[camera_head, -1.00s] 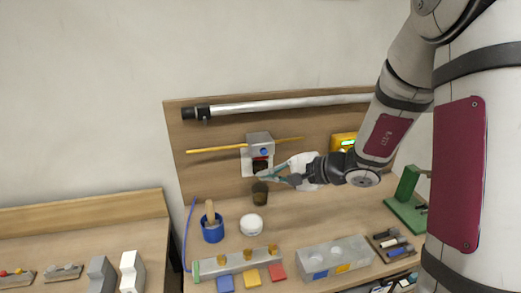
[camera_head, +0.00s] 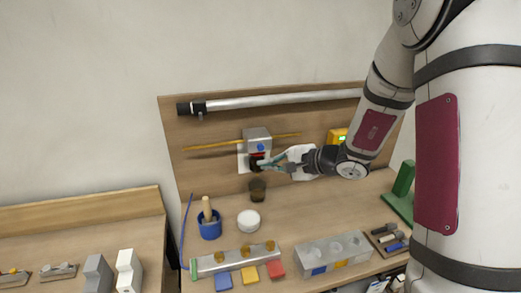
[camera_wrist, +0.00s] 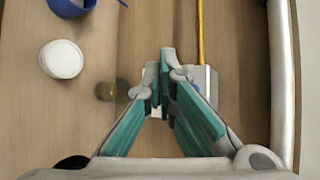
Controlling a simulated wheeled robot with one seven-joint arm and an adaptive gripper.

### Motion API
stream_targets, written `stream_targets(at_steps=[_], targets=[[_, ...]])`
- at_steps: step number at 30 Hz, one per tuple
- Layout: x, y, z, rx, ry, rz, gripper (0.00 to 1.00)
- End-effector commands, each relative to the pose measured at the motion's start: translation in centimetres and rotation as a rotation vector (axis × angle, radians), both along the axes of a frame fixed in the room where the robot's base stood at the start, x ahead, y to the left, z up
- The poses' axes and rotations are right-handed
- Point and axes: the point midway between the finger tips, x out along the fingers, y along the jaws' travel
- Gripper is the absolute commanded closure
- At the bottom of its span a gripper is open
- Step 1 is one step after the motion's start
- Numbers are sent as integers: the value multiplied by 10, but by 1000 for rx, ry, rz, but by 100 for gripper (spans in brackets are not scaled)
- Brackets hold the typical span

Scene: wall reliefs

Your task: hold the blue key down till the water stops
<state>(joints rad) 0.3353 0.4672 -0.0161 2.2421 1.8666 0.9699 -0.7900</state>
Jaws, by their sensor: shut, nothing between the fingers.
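A grey box (camera_head: 256,134) is mounted on the wooden back board. A round blue key (camera_head: 261,147) sits on its front, with a dark red part (camera_head: 257,156) below it. My gripper (camera_head: 261,164) is shut and empty, its tips at the red part, just below the blue key. I cannot tell whether they touch anything. In the wrist view the shut teal fingers (camera_wrist: 167,60) point at the board, and a bit of blue (camera_wrist: 196,87) shows beside the right finger. A dark cup (camera_head: 257,190) stands on the bench below. I can make out no water stream.
A thin yellow rod (camera_head: 207,146) runs along the board, and a metal pipe (camera_head: 280,101) lies above. A blue pot (camera_head: 210,230) and a white round thing (camera_head: 248,220) stand at left. Blue (camera_head: 223,281), yellow and red pads lie at the bench front.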

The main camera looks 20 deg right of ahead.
Motion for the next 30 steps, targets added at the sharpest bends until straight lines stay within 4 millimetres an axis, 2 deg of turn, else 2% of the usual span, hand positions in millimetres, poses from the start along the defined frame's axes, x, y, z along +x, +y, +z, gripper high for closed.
stream_targets(at_steps=[1, 6, 12, 30], targets=[[9, 0, -2, 0, -2, 1, 100], [31, 0, -1, 0, -2, 1, 100], [48, 0, -1, 0, -1, 1, 100], [53, 0, 0, 0, 0, 0, 100]])
